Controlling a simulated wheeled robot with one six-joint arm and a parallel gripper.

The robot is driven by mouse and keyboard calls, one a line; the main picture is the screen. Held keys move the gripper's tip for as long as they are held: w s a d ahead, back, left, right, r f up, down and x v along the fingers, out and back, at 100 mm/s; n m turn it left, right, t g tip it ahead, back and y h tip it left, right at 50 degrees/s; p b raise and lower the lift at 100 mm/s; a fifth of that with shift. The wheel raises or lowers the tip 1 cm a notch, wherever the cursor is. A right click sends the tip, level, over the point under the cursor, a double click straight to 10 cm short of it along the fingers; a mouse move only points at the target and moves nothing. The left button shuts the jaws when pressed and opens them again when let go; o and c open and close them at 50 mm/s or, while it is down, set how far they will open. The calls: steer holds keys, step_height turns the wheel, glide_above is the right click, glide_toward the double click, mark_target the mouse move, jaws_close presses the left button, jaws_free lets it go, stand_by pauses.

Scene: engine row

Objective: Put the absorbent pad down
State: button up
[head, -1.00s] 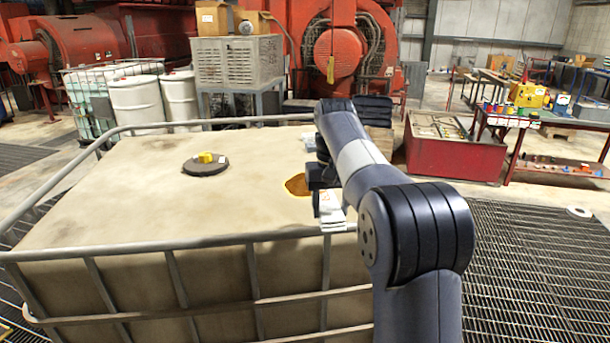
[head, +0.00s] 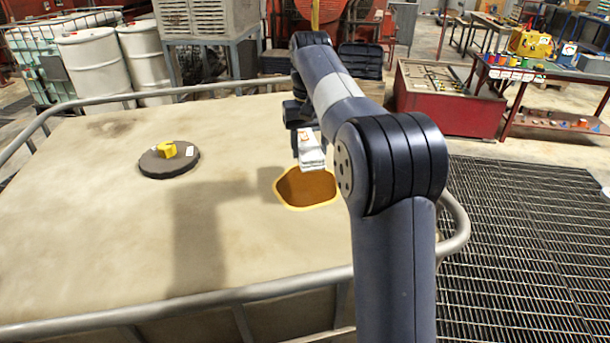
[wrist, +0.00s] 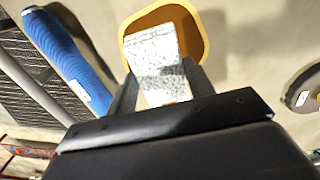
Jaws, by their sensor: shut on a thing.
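The absorbent pad (head: 311,152) is a whitish, layered block with a small orange mark. It also shows speckled grey-white in the wrist view (wrist: 158,62). My gripper (wrist: 162,90) is shut on it, with a dark finger on each side. In the head view my gripper (head: 298,118) is partly hidden by my arm. The pad appears held above the tank top (head: 100,230), overlapping the far part of an orange, yellow-rimmed shallow tray or patch (head: 306,188). That orange shape lies behind the pad in the wrist view (wrist: 205,35).
A black round lid (head: 168,160) with a yellow piece sits to the left on the tank top. A metal rail (head: 190,303) borders the tank. A blue cylinder (wrist: 65,60) shows in the wrist view. The tank top between lid and front rail is clear.

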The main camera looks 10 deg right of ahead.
mark_target(310, 150)
step_height(310, 150, down, 9)
steer(key=shift+s+f+p, duration=0.1)
steer(key=shift+p, duration=0.25)
steer(key=o, duration=1)
steer(key=shift+c, duration=0.2)
step_height(310, 150, up, 12)
steer(key=shift+r, duration=0.1)
